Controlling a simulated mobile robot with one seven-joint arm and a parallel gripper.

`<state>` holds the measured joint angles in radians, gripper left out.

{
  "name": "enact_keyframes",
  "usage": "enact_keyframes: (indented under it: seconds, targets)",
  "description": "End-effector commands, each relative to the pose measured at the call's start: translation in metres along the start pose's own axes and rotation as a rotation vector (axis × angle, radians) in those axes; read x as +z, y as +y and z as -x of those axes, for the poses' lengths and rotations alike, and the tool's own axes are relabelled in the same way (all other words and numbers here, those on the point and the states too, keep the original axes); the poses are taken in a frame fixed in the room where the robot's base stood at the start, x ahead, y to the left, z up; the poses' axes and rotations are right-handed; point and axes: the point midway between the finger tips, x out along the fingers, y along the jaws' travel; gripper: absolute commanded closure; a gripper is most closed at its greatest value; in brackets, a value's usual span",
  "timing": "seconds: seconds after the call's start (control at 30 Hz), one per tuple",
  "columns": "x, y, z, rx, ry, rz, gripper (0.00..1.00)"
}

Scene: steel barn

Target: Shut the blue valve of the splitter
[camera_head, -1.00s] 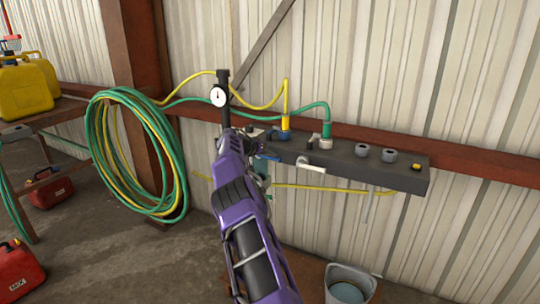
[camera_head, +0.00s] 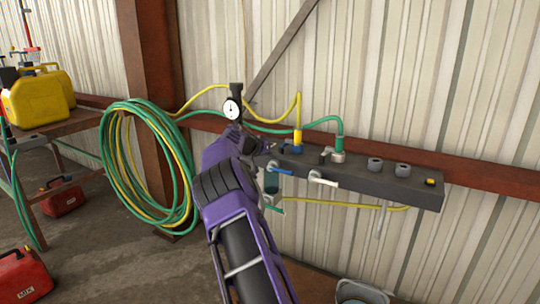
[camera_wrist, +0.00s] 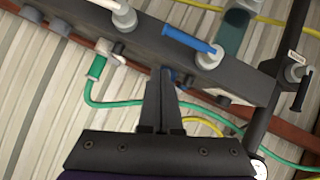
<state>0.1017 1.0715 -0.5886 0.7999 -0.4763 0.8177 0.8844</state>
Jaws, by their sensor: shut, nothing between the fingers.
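The splitter is a dark grey bar (camera_head: 375,178) fixed along the wall rail. The blue valve's lever (camera_wrist: 188,38) lies roughly along the bar in the wrist view, with its pale pivot at its lower right end. The lever (camera_head: 281,170) also shows in the head view, close to the end of my arm. My gripper (camera_wrist: 166,75) is shut and empty. In the wrist view its fingertips appear at the bar's lower edge, below the blue lever, near a blue hose fitting partly hidden behind them. I cannot tell whether they touch anything.
A white lever (camera_head: 322,181) sits beside the blue one. Green (camera_head: 338,146) and yellow hoses run from the bar's top. A gauge (camera_head: 232,109) stands at its left end. Coiled hoses (camera_head: 112,165) hang left. A bucket (camera_head: 362,291) stands below.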

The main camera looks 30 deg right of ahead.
Motion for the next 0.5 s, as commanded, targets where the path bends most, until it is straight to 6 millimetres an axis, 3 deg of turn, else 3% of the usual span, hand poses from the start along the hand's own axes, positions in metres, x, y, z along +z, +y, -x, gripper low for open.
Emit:
enact_keyframes:
  seconds: [0.23, 0.5]
  targets:
    - [0.001, 0.007, 0.038, -0.001, 0.0, 0.0, 1.0]
    - [0.002, 0.011, 0.053, 0.001, -0.001, 0.0, 1.0]
